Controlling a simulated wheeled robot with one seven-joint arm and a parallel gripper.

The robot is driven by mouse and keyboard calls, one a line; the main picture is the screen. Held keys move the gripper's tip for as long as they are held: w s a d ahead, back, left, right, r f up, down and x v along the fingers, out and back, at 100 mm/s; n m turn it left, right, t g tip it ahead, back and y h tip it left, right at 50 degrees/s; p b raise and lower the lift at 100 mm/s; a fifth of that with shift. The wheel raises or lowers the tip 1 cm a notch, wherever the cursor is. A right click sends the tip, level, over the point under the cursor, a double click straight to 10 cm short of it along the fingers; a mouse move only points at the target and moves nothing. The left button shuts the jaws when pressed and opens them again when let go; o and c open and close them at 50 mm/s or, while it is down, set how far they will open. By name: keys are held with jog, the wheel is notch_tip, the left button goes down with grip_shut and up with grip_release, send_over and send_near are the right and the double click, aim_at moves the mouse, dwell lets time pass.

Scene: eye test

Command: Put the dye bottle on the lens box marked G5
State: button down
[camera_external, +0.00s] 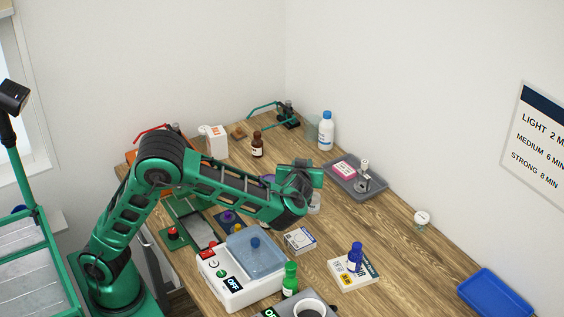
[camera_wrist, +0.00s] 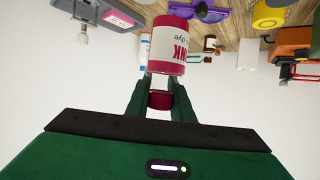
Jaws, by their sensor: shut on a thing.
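My gripper (camera_external: 306,180) is raised above the middle of the wooden bench. In the wrist view my gripper (camera_wrist: 160,97) is shut on the dark red cap of a dye bottle (camera_wrist: 168,45). The bottle has a crimson body and a white label ending in "NK" with "Dye" beside it. It hangs clear of the bench. In the external view my gripper largely hides it. A small white box with a blue-edged label (camera_external: 300,240) lies on the bench below. A flat white box (camera_external: 345,279) has a blue bottle (camera_external: 354,256) standing on it. I cannot read G5 on any box.
A grey tray (camera_external: 374,193) holds a pink box (camera_external: 344,169) and a small metal fixture. A white machine with a clear lid (camera_external: 235,285) and a green bottle (camera_external: 290,279) stand in front. A blue tray (camera_external: 495,294) lies right. Bench between the boxes and blue tray is mostly clear.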

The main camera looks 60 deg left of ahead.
jog(key=s+a+r+n+g+y, duration=0.1)
jog(key=s+n+g, duration=0.1)
jog(key=s, duration=0.3)
jog(key=s+a+r+n+g+y, duration=0.1)
jog(key=s+a+r+n, duration=0.1)
jog(key=s, duration=0.3)
jog(key=shift+w+d+f, duration=0.5)
jog(key=shift+d+f, duration=1.4)
jog(key=shift+w+d+f, duration=0.55)
jog(key=shift+d+f, duration=1.3)
jog(key=shift+f, duration=0.1)
jog(key=shift+w+d+f, duration=0.5)
jog(key=shift+d+f, duration=1.4)
jog(key=shift+f, duration=0.1)
jog(key=c, duration=1.5)
grip_release()
jog(key=shift+c, duration=0.2)
jog(key=v, duration=1.2)
jog(key=shift+a, duration=0.1)
